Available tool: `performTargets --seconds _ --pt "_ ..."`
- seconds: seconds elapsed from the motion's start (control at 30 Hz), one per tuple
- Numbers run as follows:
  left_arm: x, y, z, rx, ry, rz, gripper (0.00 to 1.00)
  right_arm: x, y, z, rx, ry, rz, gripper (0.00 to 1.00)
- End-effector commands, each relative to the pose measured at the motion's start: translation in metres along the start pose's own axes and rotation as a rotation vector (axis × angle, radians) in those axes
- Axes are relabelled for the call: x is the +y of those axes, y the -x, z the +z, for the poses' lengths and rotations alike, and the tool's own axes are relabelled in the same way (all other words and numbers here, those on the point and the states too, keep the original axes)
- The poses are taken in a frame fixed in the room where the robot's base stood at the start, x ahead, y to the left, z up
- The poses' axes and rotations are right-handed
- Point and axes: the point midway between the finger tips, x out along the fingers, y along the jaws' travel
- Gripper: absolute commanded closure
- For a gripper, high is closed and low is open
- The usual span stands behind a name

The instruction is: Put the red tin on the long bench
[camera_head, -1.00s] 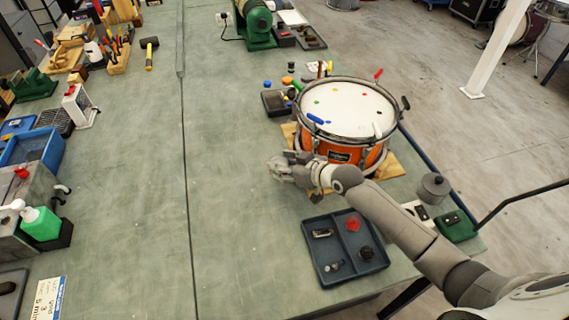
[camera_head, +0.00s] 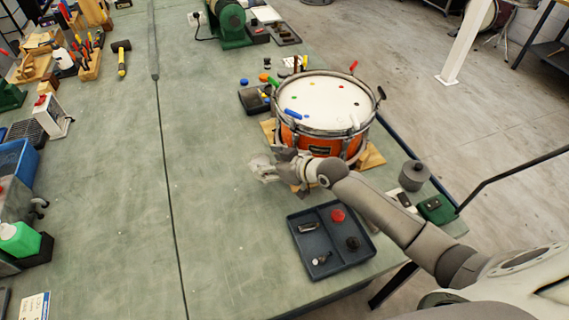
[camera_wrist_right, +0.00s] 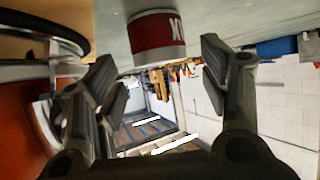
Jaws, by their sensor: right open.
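A red tin (camera_wrist_right: 158,38) with a white band and pale lettering stands against the green bench top in the right wrist view, which looks upside down. It is just ahead of my right gripper (camera_wrist_right: 158,68), whose fingers are spread wide and empty. In the head view my right gripper (camera_head: 262,170) is low over the long bench (camera_head: 215,225), in front of and left of the orange drum (camera_head: 322,115). I cannot make out the tin in the head view. My left gripper is not in view.
A blue-grey tray (camera_head: 303,249) with small parts and a red piece (camera_head: 338,215) lies below my right arm. The drum is close beside the gripper. Tools and a green bottle (camera_head: 20,239) stand along the left. The bench middle is clear.

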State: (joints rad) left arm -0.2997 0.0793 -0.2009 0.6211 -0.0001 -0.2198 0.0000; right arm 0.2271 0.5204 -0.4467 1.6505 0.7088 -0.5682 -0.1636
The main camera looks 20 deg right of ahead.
Motion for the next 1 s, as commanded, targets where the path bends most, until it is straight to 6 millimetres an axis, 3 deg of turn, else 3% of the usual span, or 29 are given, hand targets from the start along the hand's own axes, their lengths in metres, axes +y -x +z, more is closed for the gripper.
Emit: performTargets --seconds 0.5,0.7,1.0 --pt "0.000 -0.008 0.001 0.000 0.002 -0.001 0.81 0.000 0.090 0.002 -0.002 0.003 0.001 0.32" --pt "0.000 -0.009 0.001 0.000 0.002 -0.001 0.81 0.000 0.106 0.000 0.000 0.001 0.000 0.32" --pt "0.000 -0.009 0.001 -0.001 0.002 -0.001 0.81 0.000 0.108 -0.001 0.001 0.000 -0.001 0.32"
